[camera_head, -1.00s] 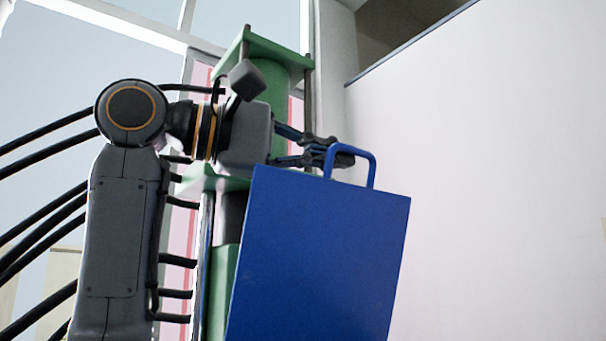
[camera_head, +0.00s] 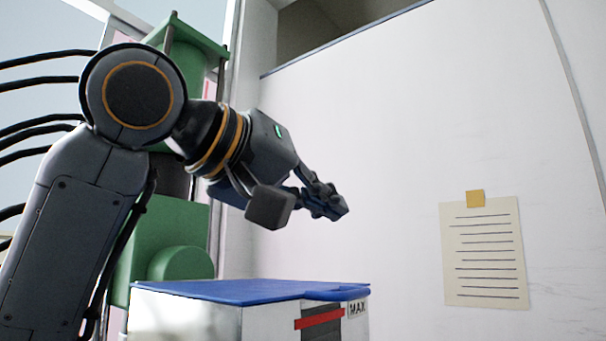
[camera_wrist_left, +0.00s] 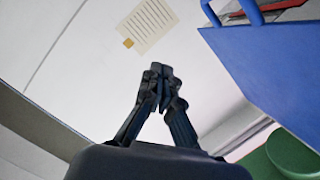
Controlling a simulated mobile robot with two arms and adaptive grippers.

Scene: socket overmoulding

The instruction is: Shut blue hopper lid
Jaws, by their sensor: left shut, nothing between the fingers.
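The blue hopper lid (camera_head: 250,291) lies flat across the top of the hopper (camera_head: 190,318) in the head view. The hopper is pale, with a dark window, a red band and a MAX label. My left gripper (camera_head: 335,208) is above the lid, apart from it, with its fingers shut and empty. In the left wrist view the gripper (camera_wrist_left: 160,85) shows with fingers together. The lid (camera_wrist_left: 270,75) with its blue handle (camera_wrist_left: 252,14) is at the upper right there, clear of the fingers. My right gripper is not in view.
A green machine (camera_head: 175,240) stands behind my left arm, with black hoses at the left. A white wall (camera_head: 400,130) fills the right side and holds a lined paper note (camera_head: 484,255). The space right of the gripper is clear.

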